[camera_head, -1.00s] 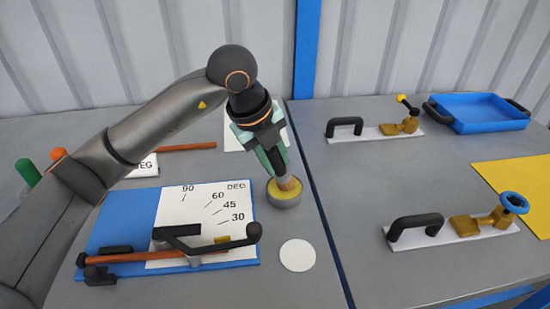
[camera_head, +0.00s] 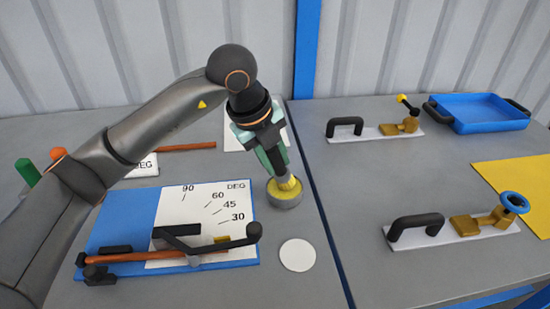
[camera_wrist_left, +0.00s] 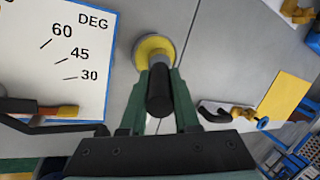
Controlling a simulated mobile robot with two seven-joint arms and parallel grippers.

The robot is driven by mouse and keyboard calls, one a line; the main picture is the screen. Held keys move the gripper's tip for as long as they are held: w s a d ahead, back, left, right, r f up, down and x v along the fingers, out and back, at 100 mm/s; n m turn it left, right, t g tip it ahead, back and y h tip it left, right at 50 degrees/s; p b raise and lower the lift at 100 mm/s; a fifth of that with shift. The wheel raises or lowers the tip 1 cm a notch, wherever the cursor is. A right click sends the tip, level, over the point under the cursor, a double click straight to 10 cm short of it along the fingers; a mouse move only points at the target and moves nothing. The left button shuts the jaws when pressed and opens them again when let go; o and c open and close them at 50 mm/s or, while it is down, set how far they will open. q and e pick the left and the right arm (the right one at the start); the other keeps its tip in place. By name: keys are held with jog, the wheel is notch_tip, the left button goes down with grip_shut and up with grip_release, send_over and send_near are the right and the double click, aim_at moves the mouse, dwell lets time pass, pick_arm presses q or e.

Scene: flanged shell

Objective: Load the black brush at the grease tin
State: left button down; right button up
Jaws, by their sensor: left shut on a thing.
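My left gripper (camera_head: 277,172) is shut on the black brush and holds it tilted over the grease tin. The brush's black handle (camera_wrist_left: 160,98) shows between the green fingers in the left wrist view. In the head view its bristle end (camera_head: 291,184) looks yellow and is at the tin's opening. The grease tin (camera_head: 285,203) is a low round grey tin with yellow grease; it also shows in the left wrist view (camera_wrist_left: 142,45). The fingers hide part of the brush, and I cannot tell how deep the bristles reach. My right gripper is not in view.
A blue board (camera_head: 125,205) with a degree chart, copper pipe and black-handled bender lies left of the tin. A white disc (camera_head: 297,255) lies in front. On the right table are two valve plates, a blue tray (camera_head: 480,112) and a yellow sheet (camera_head: 520,185).

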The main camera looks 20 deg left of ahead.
aim_at(275, 148)
pick_arm(q)
jog(key=shift+r+p, duration=2.45)
jog(key=shift+r, duration=1.05)
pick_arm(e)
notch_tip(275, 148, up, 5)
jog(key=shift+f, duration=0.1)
